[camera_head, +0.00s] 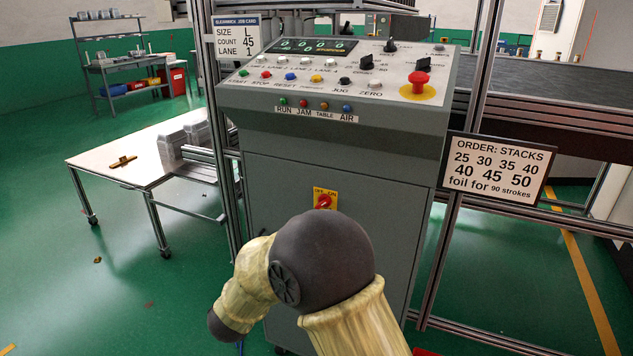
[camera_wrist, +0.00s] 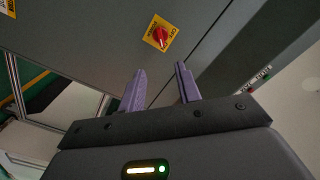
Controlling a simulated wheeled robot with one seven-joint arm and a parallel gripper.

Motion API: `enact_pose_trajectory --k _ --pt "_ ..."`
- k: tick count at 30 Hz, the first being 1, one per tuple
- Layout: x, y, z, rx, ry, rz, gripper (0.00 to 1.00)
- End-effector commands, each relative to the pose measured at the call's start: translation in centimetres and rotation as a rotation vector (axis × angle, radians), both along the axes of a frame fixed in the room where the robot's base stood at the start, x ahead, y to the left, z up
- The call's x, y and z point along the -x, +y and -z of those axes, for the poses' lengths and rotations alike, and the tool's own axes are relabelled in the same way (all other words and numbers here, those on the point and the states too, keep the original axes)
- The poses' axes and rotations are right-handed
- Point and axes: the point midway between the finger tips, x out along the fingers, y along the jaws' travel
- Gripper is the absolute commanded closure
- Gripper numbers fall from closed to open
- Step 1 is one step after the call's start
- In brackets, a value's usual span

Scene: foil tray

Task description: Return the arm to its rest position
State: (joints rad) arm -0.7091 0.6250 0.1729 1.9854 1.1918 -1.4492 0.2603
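My arm stands in front of the grey control cabinet (camera_head: 330,180) in the head view, its elbow bent and the lower part pointing down to the left. The gripper itself is hidden in the head view. In the wrist view my gripper (camera_wrist: 160,82) has its two purple fingers apart with nothing between them. It faces the grey cabinet front (camera_wrist: 100,35). A red rotary switch on a yellow plate (camera_wrist: 160,33) shows just beyond the fingertips, apart from them. The same switch (camera_head: 324,200) shows above my arm in the head view.
The cabinet's sloped panel carries several buttons and a red emergency stop (camera_head: 419,80). A wheeled table (camera_head: 95,160) stands to the left. Metal frame posts (camera_head: 462,150) and an order sign (camera_head: 497,172) are on the right. Green floor (camera_head: 60,270) is open at left.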

Motion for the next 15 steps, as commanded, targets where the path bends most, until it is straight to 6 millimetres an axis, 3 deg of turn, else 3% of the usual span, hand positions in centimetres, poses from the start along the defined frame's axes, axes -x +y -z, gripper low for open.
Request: enact_pose_trajectory --k 9,15 --pt "-2.9 -3.9 0.2 0.064 0.192 -0.221 0.66" --pt "-2.3 -7.8 1.7 0.157 0.399 -0.4 0.66"
